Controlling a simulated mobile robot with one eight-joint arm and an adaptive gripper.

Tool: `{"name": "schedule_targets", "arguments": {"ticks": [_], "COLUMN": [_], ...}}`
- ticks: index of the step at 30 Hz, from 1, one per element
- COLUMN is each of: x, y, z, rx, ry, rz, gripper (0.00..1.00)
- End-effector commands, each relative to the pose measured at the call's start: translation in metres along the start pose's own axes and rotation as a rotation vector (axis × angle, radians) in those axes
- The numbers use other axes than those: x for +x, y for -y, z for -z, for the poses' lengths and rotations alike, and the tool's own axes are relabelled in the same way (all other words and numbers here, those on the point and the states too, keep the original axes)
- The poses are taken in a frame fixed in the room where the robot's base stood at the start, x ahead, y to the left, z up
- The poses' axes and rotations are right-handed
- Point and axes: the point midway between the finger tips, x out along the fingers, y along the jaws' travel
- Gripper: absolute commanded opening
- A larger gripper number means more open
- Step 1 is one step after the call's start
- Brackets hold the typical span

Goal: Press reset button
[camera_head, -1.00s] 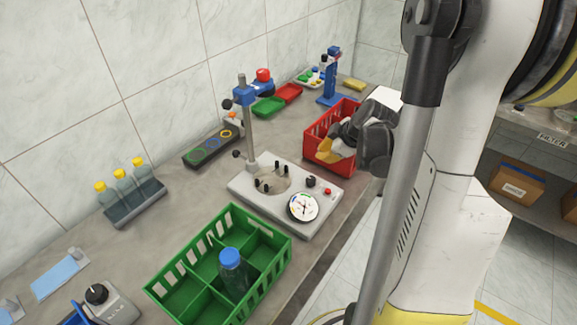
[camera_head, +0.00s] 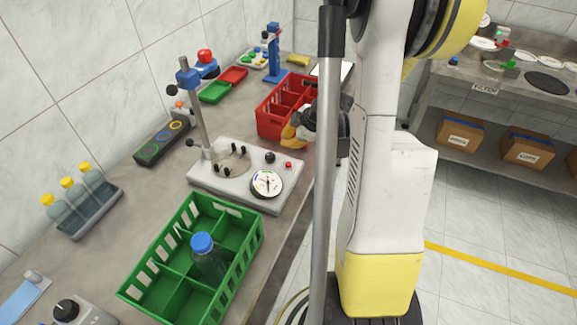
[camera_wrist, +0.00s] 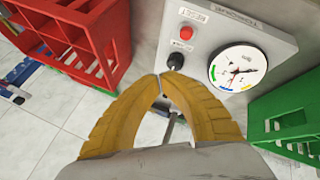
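The grey torquemeter (camera_head: 236,184) stands on the bench with a round dial (camera_wrist: 238,68), a black knob (camera_head: 270,157) and a small red button (camera_head: 288,165). In the wrist view the red button (camera_wrist: 186,32) sits beside an upside-down "RESET" label, just beyond the black knob (camera_wrist: 175,61). My gripper (camera_wrist: 160,76) has yellow fingers that meet at their tips, with nothing seen between them. The tips appear beside the knob, apart from the red button. In the head view my gripper (camera_head: 287,139) is between the torquemeter and the red crate.
The red crate (camera_head: 272,122) is close beside my gripper. A green crate (camera_head: 136,282) holding a blue-capped bottle (camera_head: 208,258) stands on the torquemeter's other side. A clamp post (camera_head: 198,120) rises from the torquemeter. The floor is clear along the bench's front edge.

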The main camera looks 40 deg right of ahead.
Motion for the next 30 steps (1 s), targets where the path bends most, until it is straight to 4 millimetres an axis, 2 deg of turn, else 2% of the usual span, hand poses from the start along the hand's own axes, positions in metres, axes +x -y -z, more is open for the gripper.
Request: {"name": "schedule_targets", "arguments": {"ticks": [3, 12, 30], "x": [0.017, 0.049, 0.053], "y": [0.009, 0.026, 0.029], "z": [-0.009, -0.026, -0.029], "rx": [0.000, 0.000, 0.000], "ry": [0.000, 0.000, 0.000], "rz": [0.000, 0.000, 0.000], "gripper": [0.00, 0.00, 0.00]}}
